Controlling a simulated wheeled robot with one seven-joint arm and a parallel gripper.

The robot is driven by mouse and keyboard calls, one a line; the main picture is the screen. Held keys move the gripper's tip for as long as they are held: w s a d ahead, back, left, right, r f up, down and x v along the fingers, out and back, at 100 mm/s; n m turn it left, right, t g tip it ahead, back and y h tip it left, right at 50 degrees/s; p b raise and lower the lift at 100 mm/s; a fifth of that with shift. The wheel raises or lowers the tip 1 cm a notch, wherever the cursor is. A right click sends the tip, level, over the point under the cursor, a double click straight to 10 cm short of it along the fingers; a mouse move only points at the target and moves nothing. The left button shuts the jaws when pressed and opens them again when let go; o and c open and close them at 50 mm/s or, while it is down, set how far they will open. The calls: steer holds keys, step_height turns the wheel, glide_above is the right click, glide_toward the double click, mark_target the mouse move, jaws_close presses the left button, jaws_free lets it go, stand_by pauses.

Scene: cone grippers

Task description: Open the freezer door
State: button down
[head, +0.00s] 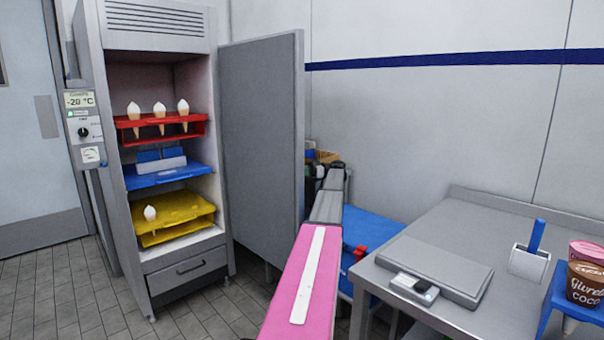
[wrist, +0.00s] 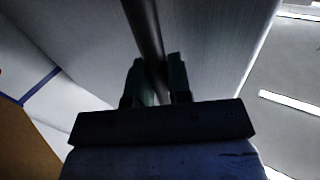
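The freezer (head: 150,270) stands at the left in the head view, with its grey door (head: 260,130) swung wide open to the right and the shelves exposed. My pink and grey arm reaches past the door's free edge to its outer side. There the gripper is mostly hidden in the head view. In the wrist view, a dark bar handle (wrist: 144,22) runs along the door panel (wrist: 215,45). My gripper's (wrist: 157,75) two fingers sit close on both sides of the handle and appear shut on it.
Inside are a red rack (head: 190,128) with several cones, a blue tray (head: 165,178) and yellow trays (head: 185,208) with one cone. A steel table (head: 450,225) with a scale (head: 435,265) stands close at the right. Tiled floor is clear before the freezer.

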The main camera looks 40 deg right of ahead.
steer(key=c, duration=1.1)
jaws_free()
steer(key=shift+w+a, duration=0.1)
steer(key=shift+w, duration=0.25)
steer(key=shift+s, duration=0.15)
steer(key=v, duration=0.7)
steer(key=shift+d, duration=0.2)
